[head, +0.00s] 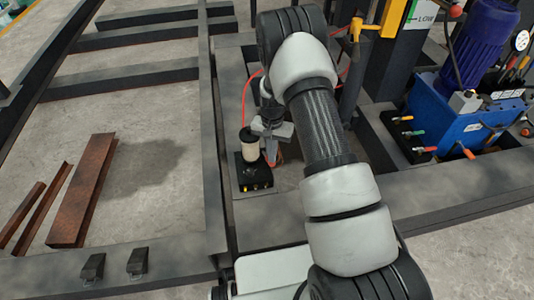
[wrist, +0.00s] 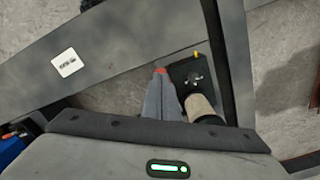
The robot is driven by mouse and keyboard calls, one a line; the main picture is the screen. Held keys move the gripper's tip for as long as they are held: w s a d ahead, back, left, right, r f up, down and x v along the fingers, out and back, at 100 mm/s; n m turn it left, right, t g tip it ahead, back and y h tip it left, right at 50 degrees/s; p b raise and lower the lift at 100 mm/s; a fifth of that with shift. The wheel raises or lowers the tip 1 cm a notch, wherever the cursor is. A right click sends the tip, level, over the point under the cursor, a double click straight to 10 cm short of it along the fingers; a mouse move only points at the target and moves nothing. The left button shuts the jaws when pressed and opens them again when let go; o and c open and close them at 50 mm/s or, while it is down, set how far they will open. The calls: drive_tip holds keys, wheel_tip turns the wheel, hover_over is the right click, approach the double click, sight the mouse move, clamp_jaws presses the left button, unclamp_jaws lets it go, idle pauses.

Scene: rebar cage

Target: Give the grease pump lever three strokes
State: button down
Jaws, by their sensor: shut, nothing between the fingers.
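The grease pump (head: 254,178) is a black box with brass fittings along its front edge and a cream reservoir (head: 250,147) on top. It also shows in the wrist view, with its dark base (wrist: 188,72) and the pale reservoir (wrist: 199,107). My gripper (head: 270,150) is shut and empty, close beside the reservoir on its right. In the wrist view the closed fingers (wrist: 163,88) point down beside the pump base. A small red tip (wrist: 160,70) shows at the fingertips; I cannot tell whether it is the lever's end. The lever is otherwise hidden or not clear.
A red hose (head: 245,98) rises behind the pump. Dark steel beams (head: 208,140) frame the space. A blue hydraulic unit (head: 450,122) with coloured handles stands at the right. Rusty steel sections (head: 85,190) lie on the floor at the left, with open floor around them.

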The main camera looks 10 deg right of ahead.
drive_tip(key=shift+s+f, duration=0.45)
drive_tip(key=shift+f, duration=0.1)
drive_tip(key=shift+b, duration=0.3)
drive_tip(key=shift+s+f, duration=0.4)
drive_tip(key=shift+f, duration=0.15)
drive_tip(key=shift+s+f+b, duration=0.4)
drive_tip(key=shift+f+b, duration=0.15)
drive_tip(key=shift+f, duration=0.15)
drive_tip(key=shift+s+f, duration=0.35)
drive_tip(key=shift+f, duration=0.15)
